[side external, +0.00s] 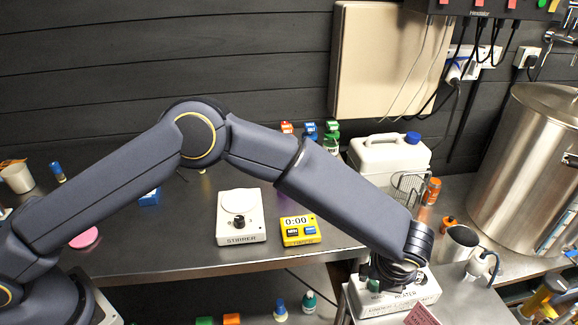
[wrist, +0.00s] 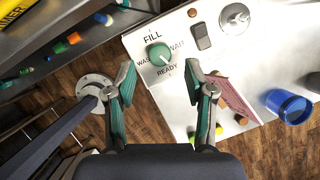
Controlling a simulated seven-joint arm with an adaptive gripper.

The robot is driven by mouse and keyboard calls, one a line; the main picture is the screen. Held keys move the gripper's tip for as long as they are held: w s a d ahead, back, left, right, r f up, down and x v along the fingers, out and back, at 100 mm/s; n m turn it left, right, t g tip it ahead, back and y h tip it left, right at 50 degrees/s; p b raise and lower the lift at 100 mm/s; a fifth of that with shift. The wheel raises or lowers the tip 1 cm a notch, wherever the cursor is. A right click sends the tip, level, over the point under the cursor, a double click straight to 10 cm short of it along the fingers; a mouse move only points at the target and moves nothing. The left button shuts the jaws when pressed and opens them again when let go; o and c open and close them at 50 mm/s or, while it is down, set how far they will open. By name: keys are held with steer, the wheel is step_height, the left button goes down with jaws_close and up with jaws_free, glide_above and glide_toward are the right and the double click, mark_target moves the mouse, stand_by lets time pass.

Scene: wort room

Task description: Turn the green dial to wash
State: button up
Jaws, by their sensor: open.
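The green dial (wrist: 159,54) sits on a white panel (wrist: 140,42) in the wrist view.
A pink card (wrist: 236,99) lies close to my right finger. A blue cup (wrist: 289,106) stands further right. In the side view, a metal jug (side external: 459,243) and large steel pot (side external: 528,165) stand right; a stirrer (side external: 240,216) and yellow timer (side external: 301,231) stand left.

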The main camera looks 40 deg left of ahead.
mark_target(376, 283)
steer(key=shift+x, duration=2.05)
jaws_close()
